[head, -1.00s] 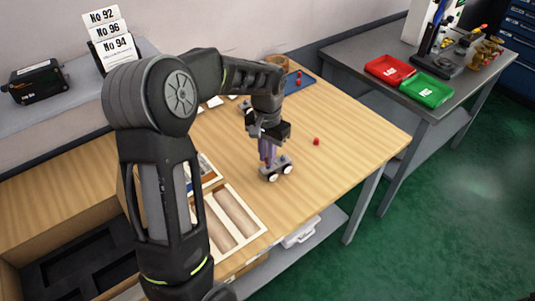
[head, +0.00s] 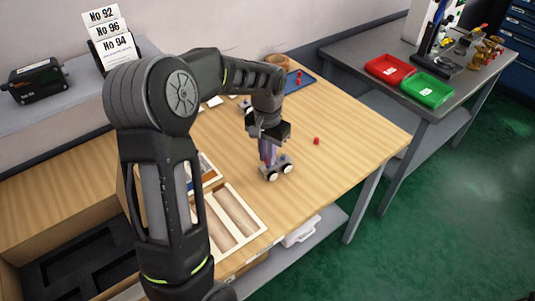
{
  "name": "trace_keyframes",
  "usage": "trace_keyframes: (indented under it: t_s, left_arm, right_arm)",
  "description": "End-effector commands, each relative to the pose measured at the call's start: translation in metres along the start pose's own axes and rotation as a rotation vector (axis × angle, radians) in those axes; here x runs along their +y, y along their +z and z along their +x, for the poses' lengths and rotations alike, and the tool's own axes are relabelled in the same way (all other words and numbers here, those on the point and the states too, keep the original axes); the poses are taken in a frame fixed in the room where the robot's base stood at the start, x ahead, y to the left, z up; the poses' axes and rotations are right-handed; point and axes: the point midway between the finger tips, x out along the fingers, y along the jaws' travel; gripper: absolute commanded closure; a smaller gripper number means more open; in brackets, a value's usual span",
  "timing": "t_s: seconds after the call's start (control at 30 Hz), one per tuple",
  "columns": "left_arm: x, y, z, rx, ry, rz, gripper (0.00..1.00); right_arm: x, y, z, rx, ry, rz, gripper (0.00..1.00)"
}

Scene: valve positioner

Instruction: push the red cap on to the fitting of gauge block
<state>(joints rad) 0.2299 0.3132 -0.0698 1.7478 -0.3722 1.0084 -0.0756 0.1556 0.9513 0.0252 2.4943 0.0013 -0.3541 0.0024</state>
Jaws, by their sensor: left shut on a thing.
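The gauge block (head: 279,166) is a small grey block with two round white-faced gauges on its near side. It is at the middle of the wooden table in the head view. My left gripper (head: 268,154) points down over it and is shut on it. The fingers hide part of the block, and its fitting cannot be made out. Whether the block touches the table is hard to tell. A small red cap (head: 316,141) lies on the bare wood to the right of the gripper, apart from it. My right gripper is not in view.
A blue mat (head: 302,84) with small red pieces lies at the back of the table. A wooden compartment tray (head: 257,216) is at the front left. Red (head: 389,69) and green (head: 427,90) bins stand on the grey side bench. The wood around the red cap is clear.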

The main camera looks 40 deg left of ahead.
Motion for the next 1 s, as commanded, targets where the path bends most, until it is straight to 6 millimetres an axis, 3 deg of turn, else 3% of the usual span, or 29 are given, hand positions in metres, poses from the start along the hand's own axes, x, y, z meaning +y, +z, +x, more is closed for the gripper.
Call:
trace_keyframes:
  t_s: [0.87, 0.9, 1.0]
  left_arm:
    - [0.000, 0.000, 0.013, 0.000, 0.000, 0.000, 1.00]
    - [0.000, 0.000, 0.012, 0.000, 0.000, 0.000, 0.84]
    - [0.000, 0.000, 0.012, 0.000, 0.000, 0.000, 0.76]
  right_arm:
    - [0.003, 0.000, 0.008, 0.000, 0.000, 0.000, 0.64]
    - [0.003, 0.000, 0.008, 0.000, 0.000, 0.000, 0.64]
    - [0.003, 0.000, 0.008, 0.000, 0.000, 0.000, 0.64]
